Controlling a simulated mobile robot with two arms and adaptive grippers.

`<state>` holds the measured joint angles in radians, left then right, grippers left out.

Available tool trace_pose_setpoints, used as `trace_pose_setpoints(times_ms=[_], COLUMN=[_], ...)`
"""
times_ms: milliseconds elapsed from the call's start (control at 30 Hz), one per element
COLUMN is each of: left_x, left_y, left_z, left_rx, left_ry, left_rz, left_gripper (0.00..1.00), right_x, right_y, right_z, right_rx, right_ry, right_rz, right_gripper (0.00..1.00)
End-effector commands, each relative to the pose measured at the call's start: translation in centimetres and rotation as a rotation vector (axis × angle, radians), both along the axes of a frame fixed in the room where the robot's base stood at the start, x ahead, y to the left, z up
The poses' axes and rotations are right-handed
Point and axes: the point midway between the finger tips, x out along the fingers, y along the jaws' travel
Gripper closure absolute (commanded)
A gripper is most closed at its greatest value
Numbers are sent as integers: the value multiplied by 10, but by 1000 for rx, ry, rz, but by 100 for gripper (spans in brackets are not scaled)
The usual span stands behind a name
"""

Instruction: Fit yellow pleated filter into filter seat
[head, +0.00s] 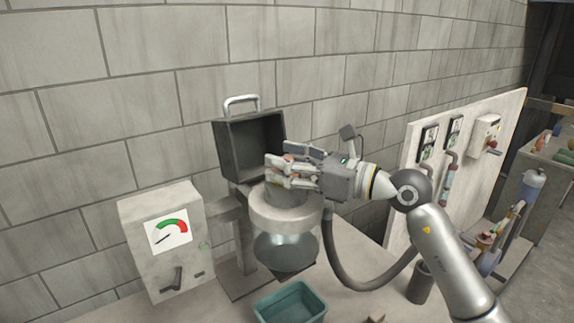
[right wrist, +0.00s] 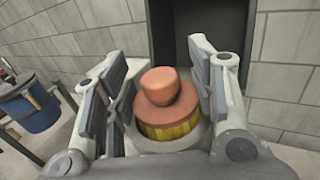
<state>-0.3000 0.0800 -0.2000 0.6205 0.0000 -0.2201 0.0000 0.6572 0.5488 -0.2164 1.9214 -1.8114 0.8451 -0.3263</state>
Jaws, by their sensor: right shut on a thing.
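The yellow pleated filter (right wrist: 172,128) has an orange cap with a rounded knob (right wrist: 159,86). My right gripper (right wrist: 158,96) has its fingers on both sides of the cap and is shut on the filter. In the head view my right gripper (head: 276,172) is over the filter seat (head: 284,216), a pale round ring on a stand, and only a bit of orange shows between its fingers. In the right wrist view a grey round rim borders the filter's lower part; how deep the filter sits is hidden. My left gripper is out of view.
A dark open box with a handle (head: 241,146) stands behind the seat. A gauge box (head: 167,235) is at the left, a teal bin (head: 291,303) in front below. A dark hose (head: 345,272) loops at the right. A blue bucket (right wrist: 30,108) shows in the wrist view.

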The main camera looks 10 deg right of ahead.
Motion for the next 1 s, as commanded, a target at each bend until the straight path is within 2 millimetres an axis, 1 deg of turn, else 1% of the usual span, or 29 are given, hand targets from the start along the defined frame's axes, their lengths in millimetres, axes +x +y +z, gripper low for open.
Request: trace_pose_setpoints(times_ms=[167,200,367,667,800,867,1000], left_x=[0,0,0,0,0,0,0], left_y=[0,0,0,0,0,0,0], left_z=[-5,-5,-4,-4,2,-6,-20], left_rx=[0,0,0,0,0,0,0], left_ry=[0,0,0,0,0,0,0], left_rz=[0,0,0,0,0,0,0], left_gripper=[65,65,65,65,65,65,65], right_x=[0,0,0,0,0,-4,-22], right_y=[0,0,0,0,0,-7,-28], right_z=[-5,-5,-4,-4,3,-3,-5], right_rx=[0,0,0,0,0,-2,-6], right_ry=[0,0,0,0,0,1,0], right_rz=[0,0,0,0,0,-3,-4], right_gripper=[76,48,27,27,27,27,27])
